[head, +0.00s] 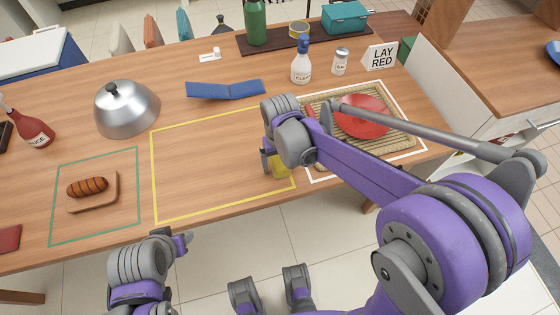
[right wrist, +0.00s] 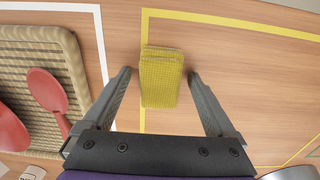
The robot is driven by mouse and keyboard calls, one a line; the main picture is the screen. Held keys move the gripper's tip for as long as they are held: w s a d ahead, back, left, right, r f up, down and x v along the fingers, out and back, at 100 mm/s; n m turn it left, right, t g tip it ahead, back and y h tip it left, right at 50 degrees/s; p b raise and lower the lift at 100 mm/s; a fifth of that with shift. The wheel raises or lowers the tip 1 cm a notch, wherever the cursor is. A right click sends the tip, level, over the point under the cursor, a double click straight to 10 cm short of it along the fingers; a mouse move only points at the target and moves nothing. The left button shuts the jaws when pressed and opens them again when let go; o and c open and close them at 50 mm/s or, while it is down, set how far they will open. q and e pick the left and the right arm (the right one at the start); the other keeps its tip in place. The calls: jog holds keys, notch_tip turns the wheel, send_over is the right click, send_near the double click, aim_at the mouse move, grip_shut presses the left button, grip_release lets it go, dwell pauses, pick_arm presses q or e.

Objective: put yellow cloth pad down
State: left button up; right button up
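In the head view the pad (head: 281,168) is partly hidden by my right arm. My right gripper (right wrist: 159,73) is open, with a finger on each side of the pad and a narrow gap to each. In the head view the right gripper (head: 268,162) is mostly hidden by its own wrist. My left gripper (head: 183,243) is at the table's front edge, away from the pad; its fingers do not show clearly.
A woven mat (head: 398,137) with a red thing (head: 362,118) on it lies in a white outline to the right. The yellow outline's middle is clear. Sausage board (head: 107,195) at left.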

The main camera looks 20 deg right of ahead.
aim_at(280, 162)
jog(key=shift+r, duration=0.1)
jog(key=shift+r, duration=0.35)
notch_tip(280, 162, up, 11)
jog(key=p, duration=0.2)
jog(key=s+d+f+t, duration=0.2)
jog(key=s+d+f, duration=0.1)
jog(key=s, duration=0.5)
jog(key=s+d+f+t, duration=0.3)
jog(key=s, duration=0.4)
jog(key=shift+s+d, duration=0.3)
jog(key=shift+s, duration=0.1)
jog(key=shift+r, duration=0.15)
notch_tip(280, 162, up, 7)
jog(key=w+p, duration=0.1)
jog(key=p, duration=0.5)
jog(key=shift+w+r, duration=0.2)
jog(key=shift+w, duration=0.1)
